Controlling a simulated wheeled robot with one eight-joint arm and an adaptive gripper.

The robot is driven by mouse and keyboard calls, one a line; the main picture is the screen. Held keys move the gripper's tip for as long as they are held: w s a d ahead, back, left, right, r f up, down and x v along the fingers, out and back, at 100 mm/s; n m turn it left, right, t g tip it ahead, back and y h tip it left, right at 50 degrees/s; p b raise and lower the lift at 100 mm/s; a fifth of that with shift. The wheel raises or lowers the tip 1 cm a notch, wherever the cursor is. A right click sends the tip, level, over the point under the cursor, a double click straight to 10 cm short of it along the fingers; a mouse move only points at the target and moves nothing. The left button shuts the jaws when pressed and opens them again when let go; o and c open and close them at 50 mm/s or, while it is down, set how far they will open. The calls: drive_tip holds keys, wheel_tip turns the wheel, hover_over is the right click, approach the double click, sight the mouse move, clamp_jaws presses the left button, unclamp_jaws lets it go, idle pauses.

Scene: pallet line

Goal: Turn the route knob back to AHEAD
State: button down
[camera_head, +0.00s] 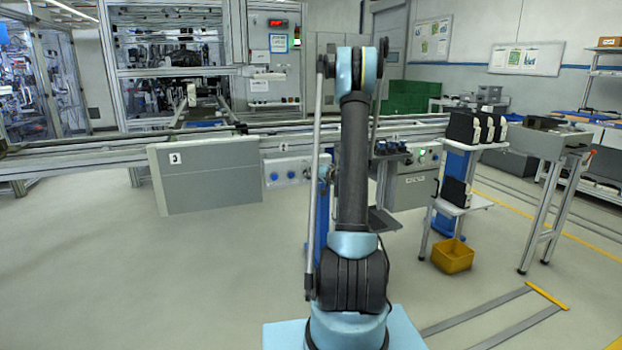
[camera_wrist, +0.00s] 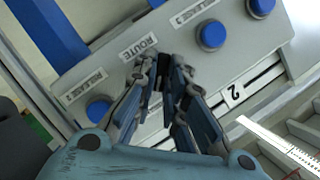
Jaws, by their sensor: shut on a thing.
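In the wrist view a grey control panel (camera_wrist: 110,58) appears turned round, with a ROUTE label (camera_wrist: 139,47) beside my fingertips. My gripper (camera_wrist: 159,72) is shut on the route knob (camera_wrist: 157,79) just under that label. Only a dark bit of the knob shows between the fingers, so I cannot tell which way it points. In the head view the panel (camera_head: 287,183) stands below the conveyor rail, left of my arm. My gripper there is mostly hidden by my own arm.
Blue buttons sit close around the knob: one (camera_wrist: 98,109) beside the left finger, others (camera_wrist: 211,35) above right. A 2 label (camera_wrist: 233,95) is on the rail. A grey board (camera_head: 207,175) stands left of the panel. A yellow bin (camera_head: 452,257) is on the floor at right.

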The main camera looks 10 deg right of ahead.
drive_tip(key=shift+s+a+r+n+h, duration=0.1)
drive_tip(key=shift+a+n+h, duration=0.05)
drive_tip(key=shift+n+h, duration=1.15)
drive_tip(key=shift+a+n+h, duration=0.15)
drive_tip(key=shift+n+h, duration=0.65)
drive_tip(key=shift+n, duration=1)
drive_tip(key=c, duration=1.6)
unclamp_jaws()
drive_tip(key=shift+c, duration=0.2)
drive_tip(key=v, duration=1.1)
drive_tip(key=shift+s+r, duration=0.2)
drive_tip(key=shift+s, duration=0.2)
drive_tip(key=shift+a, duration=0.1)
